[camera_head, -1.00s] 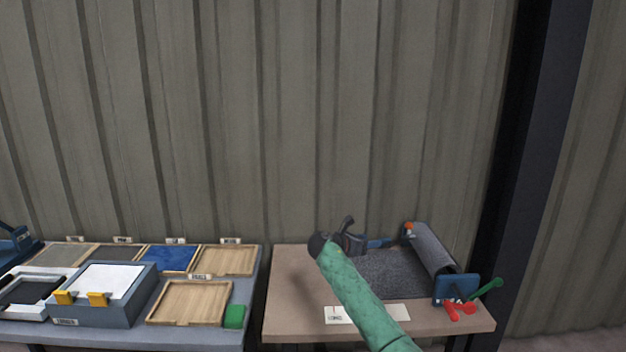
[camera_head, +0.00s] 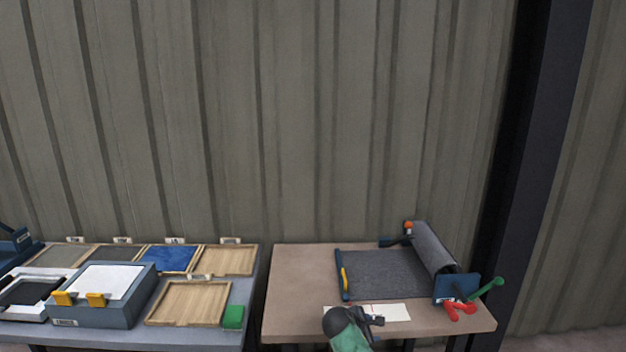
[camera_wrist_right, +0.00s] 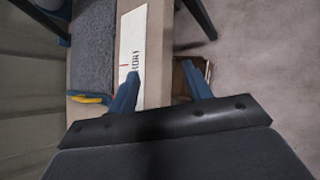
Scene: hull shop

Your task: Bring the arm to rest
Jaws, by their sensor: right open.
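My right gripper (camera_head: 374,319) is at the front edge of the brown table (camera_head: 297,282), beside a white printed card (camera_head: 395,312). The green sleeve of my right arm shows below it at the bottom of the head view. In the right wrist view, the two blue fingers (camera_wrist_right: 160,92) of my right gripper stand apart with nothing between them. The card (camera_wrist_right: 132,45) and the table's edge lie beyond the fingers there. My left gripper is not in view.
A grey fabric roll (camera_head: 434,247) with a flat sheet (camera_head: 385,273) lies on the brown table, with red (camera_head: 459,310) and green (camera_head: 487,288) handles at right. The left table holds wooden trays (camera_head: 188,303), a grey box (camera_head: 105,310) and a green block (camera_head: 233,317). A dark post stands at right.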

